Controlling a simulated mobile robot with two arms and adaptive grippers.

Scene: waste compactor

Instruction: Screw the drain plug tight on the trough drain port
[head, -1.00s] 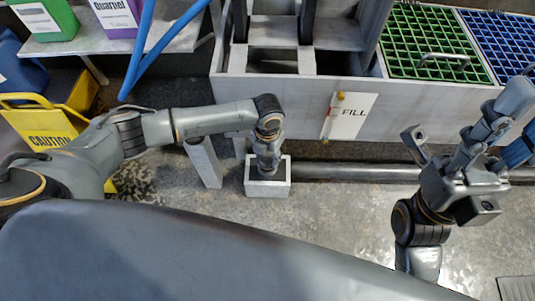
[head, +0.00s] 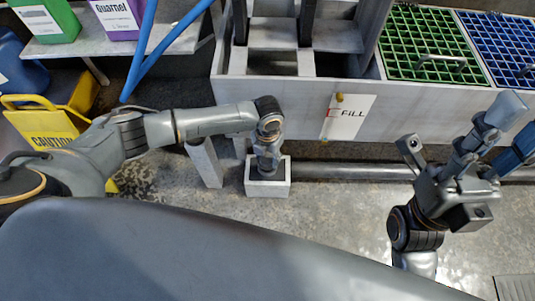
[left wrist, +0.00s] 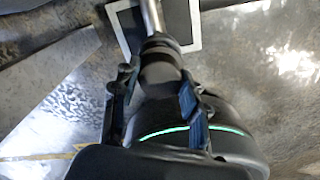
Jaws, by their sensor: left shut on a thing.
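My left gripper (head: 268,165) points down over the small pale box with a dark top (head: 268,189) on the floor in front of the trough (head: 285,95). In the left wrist view, the left gripper (left wrist: 157,95) has its fingers on both sides of a dark round piece, probably the drain plug (left wrist: 160,66), and is shut on it. The piece lines up with a thin metal pipe (left wrist: 150,17), probably the drain port; the thread and the seating cannot be made out. My right gripper (head: 455,150) is raised at the right with its fingers spread, empty.
A grey pipe (head: 350,172) runs along the floor right of the box. A FILL tag (head: 350,117) hangs on the trough front. Green (head: 425,40) and blue (head: 505,45) grates are behind. A yellow caution sign (head: 40,130) stands at the left.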

